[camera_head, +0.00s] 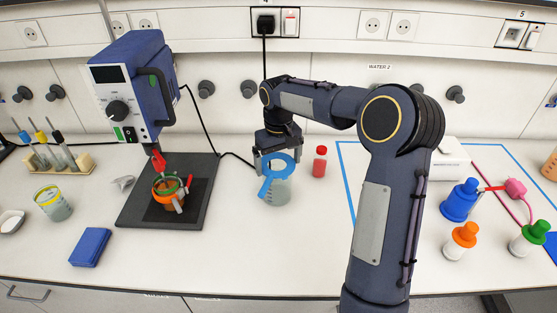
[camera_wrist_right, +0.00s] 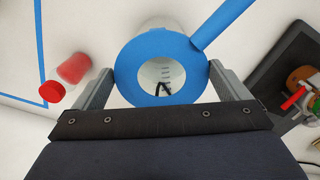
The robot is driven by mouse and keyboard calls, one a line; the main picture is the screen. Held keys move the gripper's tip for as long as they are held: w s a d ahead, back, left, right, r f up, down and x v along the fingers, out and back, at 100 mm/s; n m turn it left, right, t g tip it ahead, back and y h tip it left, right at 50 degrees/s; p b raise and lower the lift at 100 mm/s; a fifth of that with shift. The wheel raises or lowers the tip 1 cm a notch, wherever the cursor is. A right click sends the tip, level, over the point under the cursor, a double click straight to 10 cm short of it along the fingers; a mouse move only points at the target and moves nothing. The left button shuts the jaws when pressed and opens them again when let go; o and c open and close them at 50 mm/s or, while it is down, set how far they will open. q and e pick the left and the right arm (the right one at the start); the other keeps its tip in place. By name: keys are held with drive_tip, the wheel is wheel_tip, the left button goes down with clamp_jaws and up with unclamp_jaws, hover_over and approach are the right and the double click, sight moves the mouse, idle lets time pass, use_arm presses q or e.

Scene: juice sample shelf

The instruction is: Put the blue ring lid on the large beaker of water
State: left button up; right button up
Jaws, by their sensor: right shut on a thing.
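The blue ring lid (camera_head: 264,172) is a flat ring with a handle. My right gripper (camera_head: 274,157) is shut on it. In the right wrist view the ring (camera_wrist_right: 128,68) lies between the two fingers (camera_wrist_right: 160,90), its handle pointing up and right. The large beaker (camera_head: 276,190) stands upright on the bench below the ring. Through the ring's hole in the wrist view, the beaker (camera_wrist_right: 163,78) shows graduation marks. The ring overlaps the beaker's mouth in both views; I cannot tell whether it touches the rim. My left gripper is not in view.
A red-capped bottle (camera_head: 319,162) stands just right of the beaker. To the left is a stirrer stand with a dark base (camera_head: 137,213) holding an orange vessel (camera_head: 171,190). A blue box (camera_head: 90,246) lies at front left. Free bench lies in front of the beaker.

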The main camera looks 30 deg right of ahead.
drive_tip(key=o, duration=0.6)
wheel_tip(320, 180, up, 7)
drive_tip(key=s+a+r+t, duration=0.1)
drive_tip(key=s+a+r, duration=0.1)
drive_tip(key=s+r, duration=0.35)
drive_tip(key=s+a+f+t+y, duration=0.1)
drive_tip(key=s+a+f, duration=0.2)
drive_tip(key=s, duration=0.4)
drive_tip(key=s+a+f+t+y, duration=0.1)
drive_tip(key=s+a+f+t, duration=0.1)
drive_tip(key=s, duration=0.6)
drive_tip(key=s+a+f+t+y, duration=0.1)
drive_tip(key=s+a+f, duration=0.3)
drive_tip(key=s, duration=0.3)
drive_tip(key=shift+s+a+f+m+t+y, duration=0.1)
drive_tip(key=shift+s+a+m+t+y, duration=0.2)
drive_tip(key=shift+s+y, duration=0.1)
